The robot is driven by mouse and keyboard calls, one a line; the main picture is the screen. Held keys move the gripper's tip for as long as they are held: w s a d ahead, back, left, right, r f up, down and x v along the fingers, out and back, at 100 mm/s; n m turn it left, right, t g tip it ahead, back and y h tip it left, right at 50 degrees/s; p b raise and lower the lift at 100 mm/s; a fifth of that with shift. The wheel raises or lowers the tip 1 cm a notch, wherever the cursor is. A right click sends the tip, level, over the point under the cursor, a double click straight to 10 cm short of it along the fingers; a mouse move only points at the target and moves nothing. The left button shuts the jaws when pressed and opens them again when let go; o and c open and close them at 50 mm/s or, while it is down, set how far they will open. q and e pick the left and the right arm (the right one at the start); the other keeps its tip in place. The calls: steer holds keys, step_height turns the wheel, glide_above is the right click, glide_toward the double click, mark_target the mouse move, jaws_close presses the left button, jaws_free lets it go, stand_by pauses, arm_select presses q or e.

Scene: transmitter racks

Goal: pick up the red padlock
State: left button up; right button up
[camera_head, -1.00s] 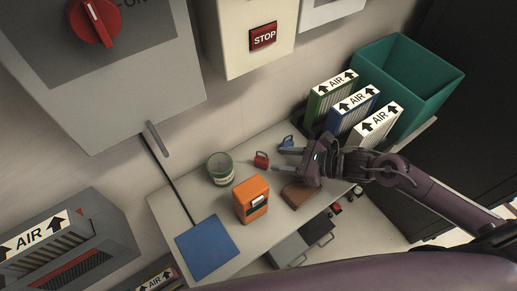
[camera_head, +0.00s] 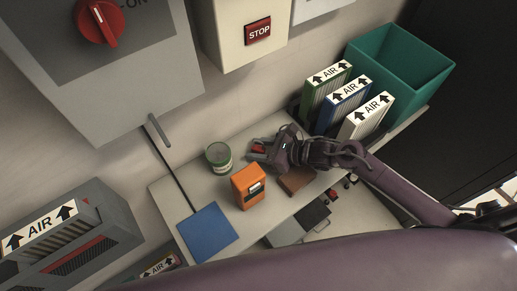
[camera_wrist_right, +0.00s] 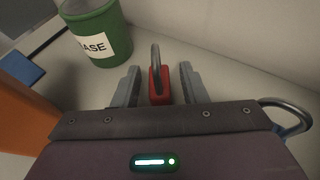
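The red padlock (camera_wrist_right: 160,86) stands on the shelf between the two fingers of my right gripper (camera_wrist_right: 158,86), with its metal shackle pointing up. In the wrist view a gap shows on each side of it, so the fingers are open around it. In the head view the right gripper (camera_head: 256,149) reaches in from the right, and the padlock (camera_head: 258,148) shows only partly at the fingers. My left gripper is not in view.
A green can (camera_head: 218,157) and an orange device (camera_head: 249,186) stand left of the gripper. A brown object (camera_head: 296,181) lies below it. A blue padlock's shackle (camera_wrist_right: 288,112) shows right of the gripper. AIR filters (camera_head: 345,98) and a teal bin (camera_head: 400,70) stand at right.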

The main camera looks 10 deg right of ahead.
jaws_close()
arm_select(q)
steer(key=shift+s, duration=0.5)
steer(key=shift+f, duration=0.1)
arm_select(e)
steer(key=shift+r, duration=0.1)
